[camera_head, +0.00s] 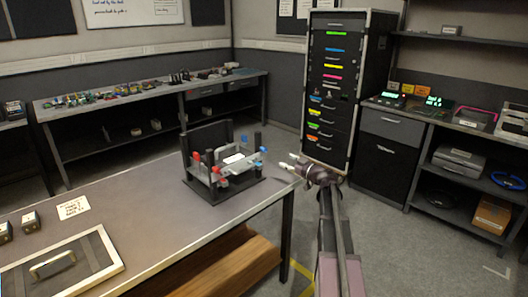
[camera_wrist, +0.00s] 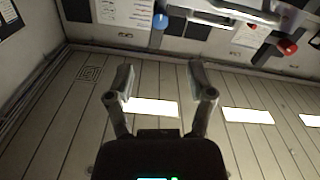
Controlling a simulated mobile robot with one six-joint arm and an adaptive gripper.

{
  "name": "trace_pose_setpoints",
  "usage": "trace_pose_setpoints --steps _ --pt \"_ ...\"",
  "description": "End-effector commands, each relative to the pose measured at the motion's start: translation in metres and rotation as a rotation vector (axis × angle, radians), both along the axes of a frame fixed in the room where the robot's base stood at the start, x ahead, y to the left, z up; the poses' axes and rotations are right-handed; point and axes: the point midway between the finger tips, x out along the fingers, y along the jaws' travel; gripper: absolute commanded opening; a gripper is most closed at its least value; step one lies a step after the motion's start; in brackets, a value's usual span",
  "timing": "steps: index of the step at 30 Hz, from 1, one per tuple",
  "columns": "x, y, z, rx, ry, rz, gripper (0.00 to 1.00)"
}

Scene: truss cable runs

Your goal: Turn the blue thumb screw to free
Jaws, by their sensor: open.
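A clamp fixture (camera_head: 222,172) with a black base, a dark back plate and a pale frame stands at the right end of the workbench. It carries red knobs on its left and front, and small blue knobs, one being the blue thumb screw (camera_head: 263,149) on its right side. In the wrist view, a blue knob (camera_wrist: 160,20) shows at the top centre and a red knob (camera_wrist: 288,47) at the upper right. I cannot tell which blue knob that is. My gripper (camera_head: 288,160) is open and empty, right of the fixture and apart from it; its fingers (camera_wrist: 161,68) show spread below the blue knob.
The workbench (camera_head: 130,220) also holds a framed panel with a handle (camera_head: 52,264), a paper label (camera_head: 73,207) and small dark blocks at its left. A tall drawer rack (camera_head: 333,90) stands behind my arm. The bench between label and fixture is clear.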

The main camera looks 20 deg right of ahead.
Motion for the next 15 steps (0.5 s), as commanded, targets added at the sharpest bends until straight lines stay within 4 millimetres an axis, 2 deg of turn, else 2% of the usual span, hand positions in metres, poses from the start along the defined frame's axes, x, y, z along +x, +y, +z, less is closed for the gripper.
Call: trace_pose_setpoints --steps 8,15 --pt "0.025 0.009 0.000 0.000 0.000 0.002 0.69" --pt "0.059 0.020 0.000 0.000 0.000 0.002 0.69"
